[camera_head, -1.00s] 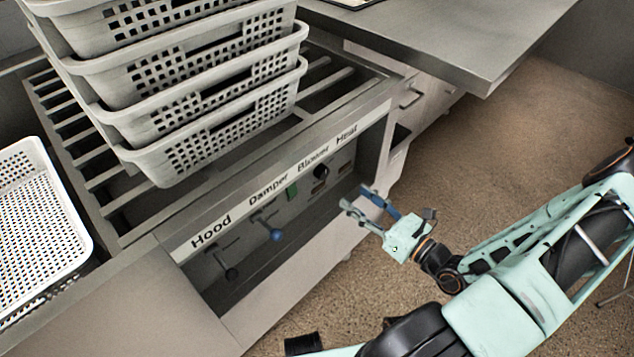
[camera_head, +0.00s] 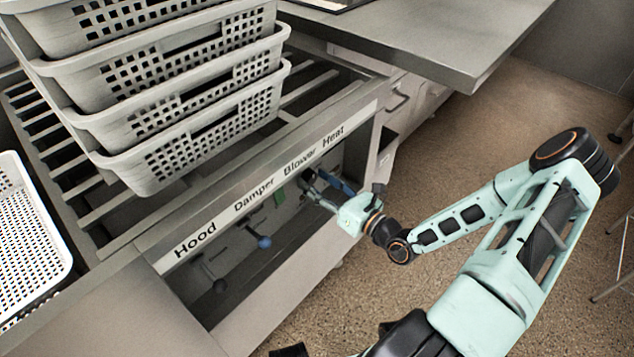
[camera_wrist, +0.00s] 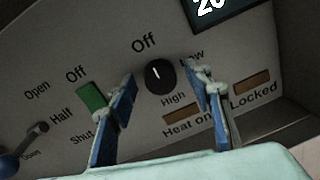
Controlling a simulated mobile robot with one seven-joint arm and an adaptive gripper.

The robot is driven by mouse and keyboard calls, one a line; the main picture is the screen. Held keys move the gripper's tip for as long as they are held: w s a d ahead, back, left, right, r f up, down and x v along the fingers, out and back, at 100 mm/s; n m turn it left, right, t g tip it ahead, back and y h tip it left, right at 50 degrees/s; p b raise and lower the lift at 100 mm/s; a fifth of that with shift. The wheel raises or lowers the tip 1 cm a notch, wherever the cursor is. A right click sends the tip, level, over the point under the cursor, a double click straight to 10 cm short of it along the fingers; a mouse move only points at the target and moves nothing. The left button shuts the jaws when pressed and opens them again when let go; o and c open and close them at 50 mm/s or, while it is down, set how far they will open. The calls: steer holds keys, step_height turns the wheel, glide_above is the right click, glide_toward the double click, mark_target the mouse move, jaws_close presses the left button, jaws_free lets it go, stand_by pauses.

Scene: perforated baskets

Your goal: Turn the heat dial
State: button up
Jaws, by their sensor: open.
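The heat dial (camera_wrist: 159,76) is a round black knob with a white mark, in the wrist view. The words Off, Low and High stand around it, and its mark points up towards Off. My gripper (camera_wrist: 165,88) is open, with one blue finger to the left of the dial and one to the right; I cannot tell whether they touch it. In the head view my gripper (camera_head: 318,184) reaches into the recessed panel under the Heat label (camera_head: 333,135), and the dial is hidden there.
A green switch (camera_wrist: 91,97) sits left of the dial, and a blue-knobbed lever (camera_wrist: 10,165) is further left. A display (camera_wrist: 220,10) is above right. Stacked perforated baskets (camera_head: 190,125) stand on the slatted top. The panel's overhanging front edge (camera_head: 250,185) is above my gripper.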

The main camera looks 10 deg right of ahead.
steer(key=c, duration=1.1)
steer(key=shift+c, duration=0.2)
steer(key=shift+r+p, duration=0.15)
steer(key=shift+p, duration=0.25)
steer(key=m+p, duration=0.2)
steer(key=p, duration=0.1)
steer(key=shift+r+m, duration=0.15)
steer(key=shift+m, duration=0.15)
steer(key=m+p, duration=0.4)
steer(key=m, duration=0.1)
steer(key=shift+p, duration=0.3)
steer(key=m+p, duration=0.1)
steer(key=m, duration=0.3)
steer(key=shift+w+d+f+m+g+p, duration=0.1)
steer(key=shift+f+m+g+p, duration=0.1)
steer(key=shift+m+g+p, duration=0.15)
steer(key=m+p, duration=0.1)
steer(key=m, duration=0.3)
steer(key=shift+f+m, duration=0.1)
steer(key=shift+m, duration=0.15)
